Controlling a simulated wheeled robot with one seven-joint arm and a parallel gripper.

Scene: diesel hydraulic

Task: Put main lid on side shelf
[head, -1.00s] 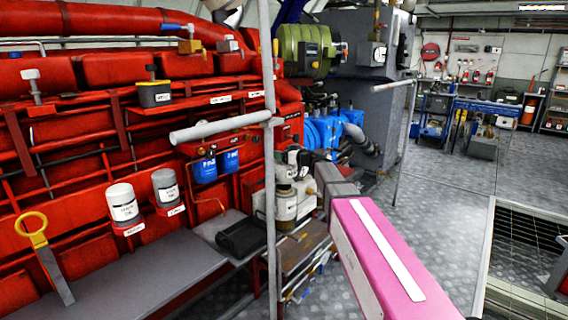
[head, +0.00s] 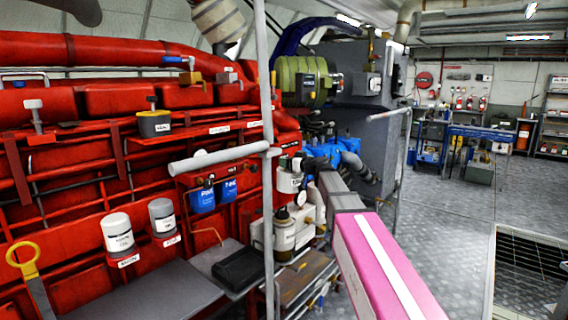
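I cannot pick out the main lid for certain; the small labels are too blurred to read. Candidates are a dark cap with a yellow rim (head: 154,124) on the upper red ledge, and two capped canisters, one white (head: 117,234) and one grey (head: 162,216), on small red brackets. A grey shelf (head: 150,292) runs along the lower left of the red engine. My pink arm link (head: 385,265) reaches from the bottom right toward the engine. Its far end blends with white and grey parts near the picture's middle, so the gripper's fingers cannot be made out.
A pale upright pole (head: 266,110) with a grey crossbar (head: 218,158) stands before the engine. A black box (head: 238,267) lies on the shelf's right part. A yellow-handled tool (head: 27,262) hangs at far left. The floor (head: 445,205) at right is open, beside a grated pit (head: 535,265).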

